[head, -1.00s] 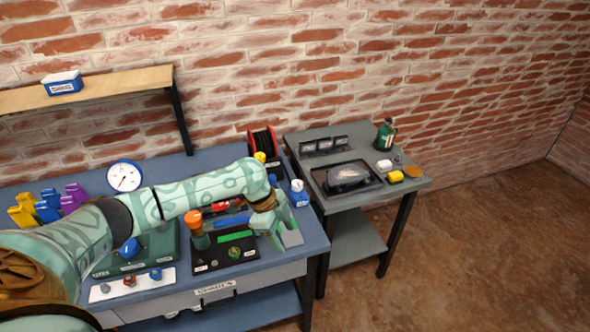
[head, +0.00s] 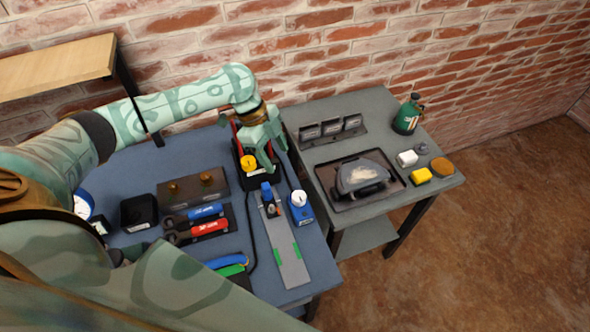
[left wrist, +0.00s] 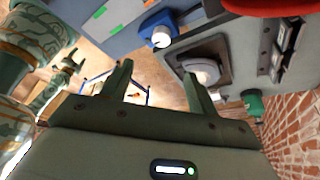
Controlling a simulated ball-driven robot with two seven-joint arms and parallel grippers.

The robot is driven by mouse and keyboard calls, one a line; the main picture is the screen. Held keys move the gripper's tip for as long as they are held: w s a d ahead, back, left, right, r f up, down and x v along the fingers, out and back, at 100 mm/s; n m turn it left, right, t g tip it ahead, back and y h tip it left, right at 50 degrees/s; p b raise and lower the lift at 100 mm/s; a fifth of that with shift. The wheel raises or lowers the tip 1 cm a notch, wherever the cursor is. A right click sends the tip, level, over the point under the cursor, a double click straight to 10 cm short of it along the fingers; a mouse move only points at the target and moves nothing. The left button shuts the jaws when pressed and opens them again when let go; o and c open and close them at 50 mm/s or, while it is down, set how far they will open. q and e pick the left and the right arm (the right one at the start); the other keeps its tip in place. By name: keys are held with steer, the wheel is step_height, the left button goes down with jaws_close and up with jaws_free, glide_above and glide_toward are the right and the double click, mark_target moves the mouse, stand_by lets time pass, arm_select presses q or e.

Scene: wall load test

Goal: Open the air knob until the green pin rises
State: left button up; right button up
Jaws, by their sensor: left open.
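My left gripper (head: 264,150) is in front of the reel at the back right corner of the blue bench, fingers pointing down and apart, empty. In the left wrist view its fingers (left wrist: 160,85) are spread with nothing between them. A yellow knob (head: 248,162) stands on the reel's black base, close beside the left fingers; I cannot tell whether they touch. I cannot tell which part is the air knob, and I make out no green pin. My right gripper seems to show small in the left wrist view (left wrist: 70,65); its opening is unclear.
A blue box with a white dial (head: 301,207) and a grey rail (head: 287,255) lie right of the bench's middle. A grey side table (head: 372,115) stands right. My arms cover the bench's left and front.

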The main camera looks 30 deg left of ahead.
arm_select(q)
steer(key=b, duration=0.3)
glide_toward(298, 195)
steer(key=x, duration=0.8)
steer(key=shift+d+f, duration=0.25)
steer(key=shift+f, duration=0.3)
arm_select(e)
steer(key=f, duration=0.1)
steer(key=s+f, duration=0.1)
steer(key=f, duration=0.1)
steer(key=shift+f, duration=0.25)
steer(key=shift+s, duration=0.1)
arm_select(q)
steer(key=c, duration=1)
arm_select(e)
steer(key=shift+d, duration=0.1)
